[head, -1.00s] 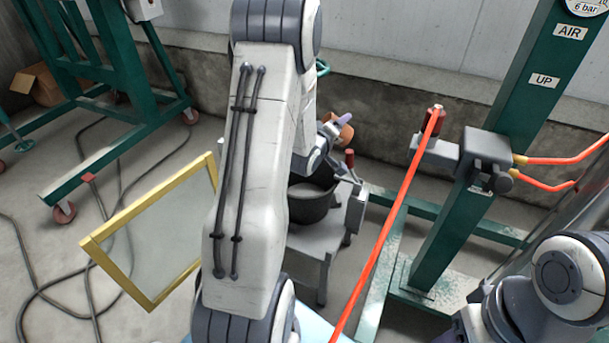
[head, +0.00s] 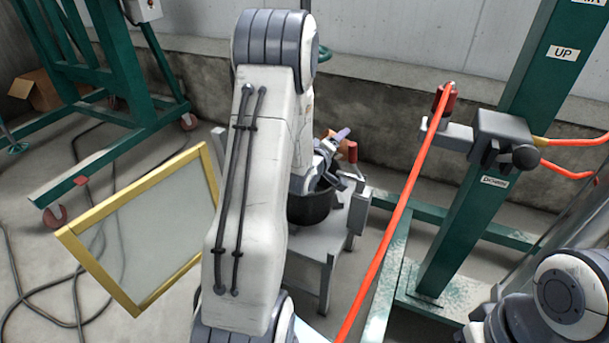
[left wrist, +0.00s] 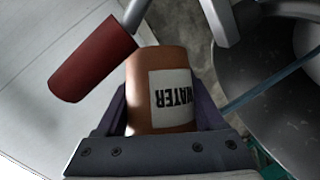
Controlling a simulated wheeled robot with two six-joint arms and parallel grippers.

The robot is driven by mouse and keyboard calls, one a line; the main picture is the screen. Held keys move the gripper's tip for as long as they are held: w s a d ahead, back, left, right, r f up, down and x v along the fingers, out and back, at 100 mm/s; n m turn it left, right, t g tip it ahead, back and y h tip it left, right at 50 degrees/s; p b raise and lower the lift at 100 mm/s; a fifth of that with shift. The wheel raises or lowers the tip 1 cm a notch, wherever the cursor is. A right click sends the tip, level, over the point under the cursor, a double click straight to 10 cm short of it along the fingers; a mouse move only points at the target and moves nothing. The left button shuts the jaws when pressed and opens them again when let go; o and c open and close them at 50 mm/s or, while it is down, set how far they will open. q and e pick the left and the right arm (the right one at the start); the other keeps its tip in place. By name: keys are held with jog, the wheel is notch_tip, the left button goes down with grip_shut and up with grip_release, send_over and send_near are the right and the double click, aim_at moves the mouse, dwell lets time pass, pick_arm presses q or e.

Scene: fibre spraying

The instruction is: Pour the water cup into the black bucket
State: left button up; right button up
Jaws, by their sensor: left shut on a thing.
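My left gripper (head: 337,160) is shut on the orange-brown water cup (left wrist: 142,110), whose white label reads WATER and appears upside down in the left wrist view. In the head view the cup (head: 331,141) is mostly hidden behind the gripper. The black bucket (head: 312,209) stands on a grey stand, just below the gripper and partly hidden by my left arm. The bucket's round opening (left wrist: 285,100) fills the right side of the left wrist view, beside the cup. I cannot tell whether water is flowing. My right gripper is out of view.
A red handle (left wrist: 92,58) is close beside the cup. The grey stand (head: 312,245) carries the bucket. An orange hose (head: 400,215) runs to the right of the stand, near a green post (head: 485,190). A yellow-framed panel (head: 130,305) leans at the left.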

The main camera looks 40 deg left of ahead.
pick_arm(q)
jog(key=shift+f+b, duration=0.3)
jog(key=shift+f, duration=0.25)
jog(key=shift+r, duration=0.1)
jog(key=shift+s+a+f+n+t+b, duration=0.1)
jog(key=shift+f+n+t+b, duration=0.3)
jog(key=shift+n+b, duration=0.5)
jog(key=shift+s+a+r+n+t+b, duration=0.3)
jog(key=shift+s+a+r+n+t, duration=0.2)
jog(key=shift+a, duration=0.25)
dwell(0.5)
jog(key=shift+f, duration=0.1)
dwell(0.3)
